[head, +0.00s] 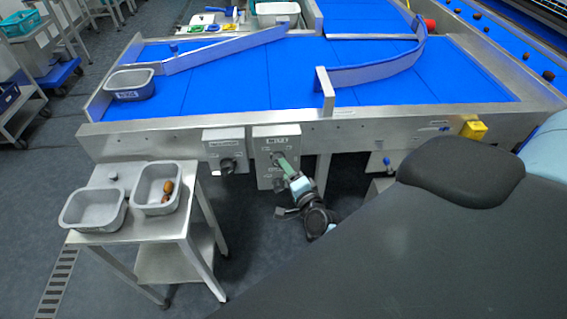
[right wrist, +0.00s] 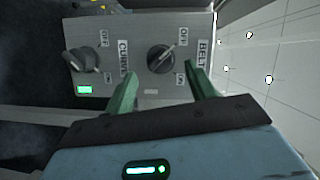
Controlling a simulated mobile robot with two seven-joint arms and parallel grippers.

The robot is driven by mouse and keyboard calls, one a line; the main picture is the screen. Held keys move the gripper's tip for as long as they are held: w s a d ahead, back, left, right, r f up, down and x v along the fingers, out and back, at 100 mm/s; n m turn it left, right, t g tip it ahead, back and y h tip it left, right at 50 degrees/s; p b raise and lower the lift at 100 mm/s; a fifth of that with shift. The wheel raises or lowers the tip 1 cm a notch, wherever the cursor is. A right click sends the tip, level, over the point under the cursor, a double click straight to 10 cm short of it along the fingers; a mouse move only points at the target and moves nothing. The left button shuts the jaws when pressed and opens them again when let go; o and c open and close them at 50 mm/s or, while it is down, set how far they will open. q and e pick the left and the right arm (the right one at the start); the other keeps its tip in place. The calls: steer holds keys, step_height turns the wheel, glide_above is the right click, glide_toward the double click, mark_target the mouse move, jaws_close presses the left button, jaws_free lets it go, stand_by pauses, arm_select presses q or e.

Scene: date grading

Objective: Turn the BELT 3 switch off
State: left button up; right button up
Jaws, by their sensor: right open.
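The BELT switch (right wrist: 161,58) is a dark rotary knob on a grey control box (head: 272,131) under the conveyor's front edge. In the right wrist view its grip slants toward OFF, and the small indicator (right wrist: 151,91) beside it looks unlit. The number after BELT is hidden by a finger.
A second control box (head: 224,142) with a dark knob is just left. A steel stand (head: 150,228) holds two grey bins, one with a few dates. A grey bin (head: 130,94) sits on the blue belt (head: 230,80). A yellow box (head: 473,130) is on the frame's right.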

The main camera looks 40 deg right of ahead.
steer(key=shift+s+a+r, duration=0.1)
steer(key=shift+s+a, duration=0.05)
steer(key=shift+s, duration=0.8)
steer(key=shift+s+a+r, duration=0.1)
steer(key=shift+s+a, duration=0.05)
steer(key=shift+s, duration=0.8)
arm_select(q)
steer(key=shift+s, duration=0.1)
steer(key=shift+t, duration=0.4)
steer(key=w+r+p, duration=0.1)
steer(key=r+p, duration=0.1)
steer(key=w+r, duration=0.1)
steer(key=shift+w+a+r+p, duration=0.25)
steer(key=shift+w+r+p, duration=0.05)
steer(key=shift+p, duration=0.1)
arm_select(e)
steer(key=s+a+f+n+g+y, duration=0.1)
steer(key=s+a+n, duration=0.3)
steer(key=s, duration=0.6)
steer(key=s+a+f+n+g+y, duration=0.2)
steer(key=s+a+f+n+g, duration=0.2)
steer(key=s+n, duration=0.5)
steer(key=s+a+f+n+g+y, duration=0.1)
steer(key=s+a+f+n+g, duration=0.2)
steer(key=s+a+n, duration=0.3)
steer(key=s, duration=0.5)
steer(key=shift+n+y, duration=0.3)
